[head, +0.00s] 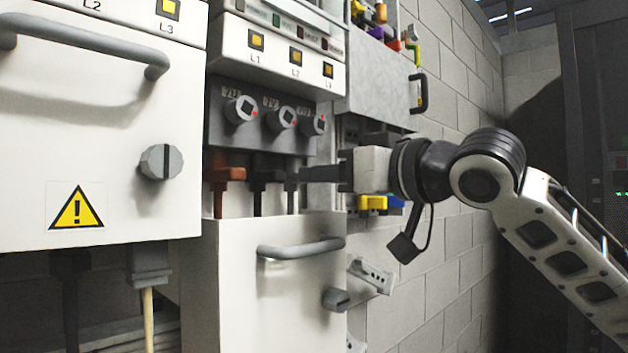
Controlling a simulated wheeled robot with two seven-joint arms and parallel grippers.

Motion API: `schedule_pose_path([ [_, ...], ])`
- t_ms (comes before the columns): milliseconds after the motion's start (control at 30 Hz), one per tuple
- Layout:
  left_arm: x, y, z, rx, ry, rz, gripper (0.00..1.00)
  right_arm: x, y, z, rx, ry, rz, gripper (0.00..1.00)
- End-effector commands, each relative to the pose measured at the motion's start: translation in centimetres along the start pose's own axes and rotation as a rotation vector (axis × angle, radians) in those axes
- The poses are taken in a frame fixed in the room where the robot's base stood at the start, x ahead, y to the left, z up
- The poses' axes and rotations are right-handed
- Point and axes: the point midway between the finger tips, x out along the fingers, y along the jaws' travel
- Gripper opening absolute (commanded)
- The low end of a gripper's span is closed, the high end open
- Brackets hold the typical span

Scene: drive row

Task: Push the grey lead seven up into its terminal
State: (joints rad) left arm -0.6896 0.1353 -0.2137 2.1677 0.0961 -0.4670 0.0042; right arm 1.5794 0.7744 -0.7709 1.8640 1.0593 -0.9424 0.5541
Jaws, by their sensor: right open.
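The grey lead (291,189) stands upright below a dark terminal block (228,127) with three round knobs, at the right of a brown lead (228,175) and a black lead (260,180). The grey lead's upper end is close under the block; I cannot tell whether it is inside its terminal. My right gripper (306,174) comes in from the right, its dark fingers level and pointing left, with the tips at the grey lead. It is open. The tips hide part of the lead, and whether they touch it is unclear. My left gripper is out of view.
Below the leads is a pale drawer front with a bar handle (300,248) and a grey knob (337,299). A large white door (90,150) with a handle fills the left. A block wall (440,250) stands behind my right arm.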

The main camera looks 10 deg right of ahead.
Motion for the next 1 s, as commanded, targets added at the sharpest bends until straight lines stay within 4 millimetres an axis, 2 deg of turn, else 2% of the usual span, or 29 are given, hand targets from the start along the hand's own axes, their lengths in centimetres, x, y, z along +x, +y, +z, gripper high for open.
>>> schedule_pose_path([
  [100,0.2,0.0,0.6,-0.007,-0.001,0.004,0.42,-3.1,0.2,0.2,-0.002,0.002,0.005,0.42],
  [300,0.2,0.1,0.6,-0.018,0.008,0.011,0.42,-7.8,0.1,0.2,-0.002,0.0,0.005,0.42],
  [500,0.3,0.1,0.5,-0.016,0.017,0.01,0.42,-11.0,0.1,0.1,0.0,0.0,0.005,0.42],
  [700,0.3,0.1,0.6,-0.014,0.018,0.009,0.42,-12.1,0.0,0.1,0.0,-0.001,0.002,0.42],
  [1000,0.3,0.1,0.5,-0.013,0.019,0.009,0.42,-12.1,0.0,0.0,0.0,-0.001,0.001,0.42],
])
